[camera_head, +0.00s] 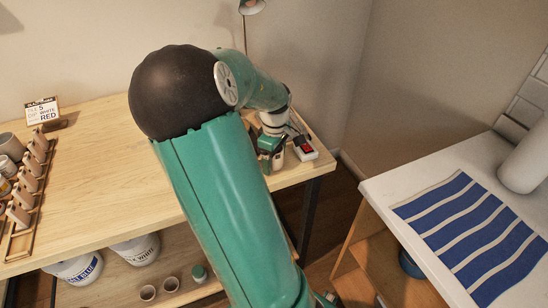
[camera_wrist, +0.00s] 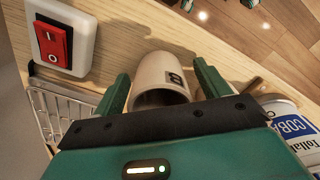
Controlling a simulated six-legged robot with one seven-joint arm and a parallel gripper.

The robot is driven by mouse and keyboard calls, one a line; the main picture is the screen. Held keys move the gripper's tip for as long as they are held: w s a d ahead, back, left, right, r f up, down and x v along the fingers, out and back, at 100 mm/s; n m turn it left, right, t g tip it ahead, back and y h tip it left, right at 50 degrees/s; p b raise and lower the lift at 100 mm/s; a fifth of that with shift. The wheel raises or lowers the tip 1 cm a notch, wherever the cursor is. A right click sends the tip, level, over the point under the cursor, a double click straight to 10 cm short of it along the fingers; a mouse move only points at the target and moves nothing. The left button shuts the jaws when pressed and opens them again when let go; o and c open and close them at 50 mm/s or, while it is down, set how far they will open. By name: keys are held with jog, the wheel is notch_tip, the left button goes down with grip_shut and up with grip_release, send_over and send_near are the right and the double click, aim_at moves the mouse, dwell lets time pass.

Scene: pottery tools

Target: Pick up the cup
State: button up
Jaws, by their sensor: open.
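My gripper (camera_wrist: 163,84) is open, with one green finger to each side of the cup. A gap shows on the left, and the right finger is close to the cup's side. The gripper's dark front edge hides the nearest part of the cup. In the head view my gripper (camera_head: 271,151) is at the table's right end, and the cup is hard to make out there.
A white box with a red switch (camera_wrist: 54,46) is left of the cup, above a wire rack (camera_wrist: 62,108). A tub with a blue label (camera_wrist: 291,124) is at right. The wooden table (camera_head: 110,175) has clear room in its middle. A white counter (camera_head: 385,190) stands at right.

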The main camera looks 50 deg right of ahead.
jog(key=c, duration=1.1)
jog(key=shift+r, duration=0.1)
